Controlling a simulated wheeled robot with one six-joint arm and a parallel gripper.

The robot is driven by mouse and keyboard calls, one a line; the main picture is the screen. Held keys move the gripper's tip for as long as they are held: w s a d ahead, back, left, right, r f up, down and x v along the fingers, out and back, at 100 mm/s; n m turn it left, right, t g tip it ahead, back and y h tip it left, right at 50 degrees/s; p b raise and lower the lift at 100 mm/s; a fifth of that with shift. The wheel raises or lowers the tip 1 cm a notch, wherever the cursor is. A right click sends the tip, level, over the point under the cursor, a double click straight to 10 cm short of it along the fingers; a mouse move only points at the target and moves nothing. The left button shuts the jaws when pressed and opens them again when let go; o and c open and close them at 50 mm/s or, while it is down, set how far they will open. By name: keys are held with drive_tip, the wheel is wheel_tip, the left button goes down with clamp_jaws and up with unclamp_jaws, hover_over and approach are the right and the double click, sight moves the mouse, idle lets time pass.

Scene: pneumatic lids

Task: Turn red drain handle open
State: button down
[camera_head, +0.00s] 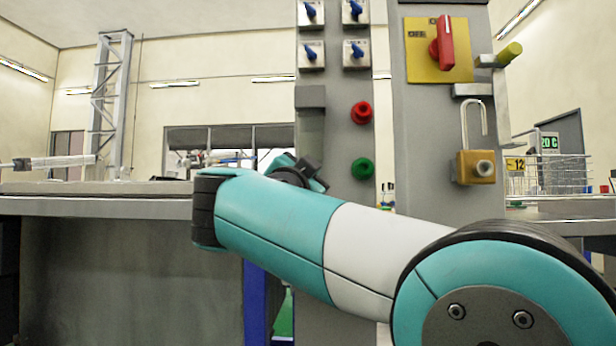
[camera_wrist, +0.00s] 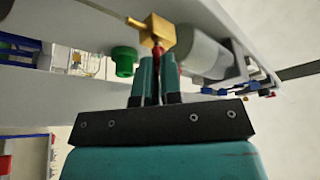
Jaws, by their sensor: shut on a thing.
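The brass drain valve (camera_wrist: 155,32) shows at the top centre of the wrist view, below the end of a grey cylindrical bowl (camera_wrist: 200,54). Its red handle (camera_wrist: 158,54) is small and mostly hidden between the fingers. My gripper (camera_wrist: 156,72) is shut on the red handle, with one teal finger on each side. In the head view, the grey filter unit (camera_head: 311,125) is mounted on the panel, and part of my gripper shows just below it. The drain valve and its handle cannot be made out in the head view.
A green button (camera_wrist: 125,60) is close left of the fingers; it also shows on the panel (camera_head: 362,169), below a red button (camera_head: 361,112). Blue toggle valves (camera_head: 311,52) sit above. A red rotary switch (camera_head: 441,42) and brass padlock (camera_head: 476,166) are at the right.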

drive_tip(key=shift+m, duration=0.7)
drive_tip(key=c, duration=1.3)
unclamp_jaws()
drive_tip(key=shift+a+b+v, duration=0.15)
drive_tip(key=shift+b+v, duration=2.85)
drive_tip(key=shift+v, duration=1.35)
drive_tip(key=shift+a+b+v, duration=0.15)
drive_tip(key=shift+b+v, duration=2.85)
drive_tip(key=shift+v, duration=1.35)
drive_tip(key=shift+r, duration=0.2)
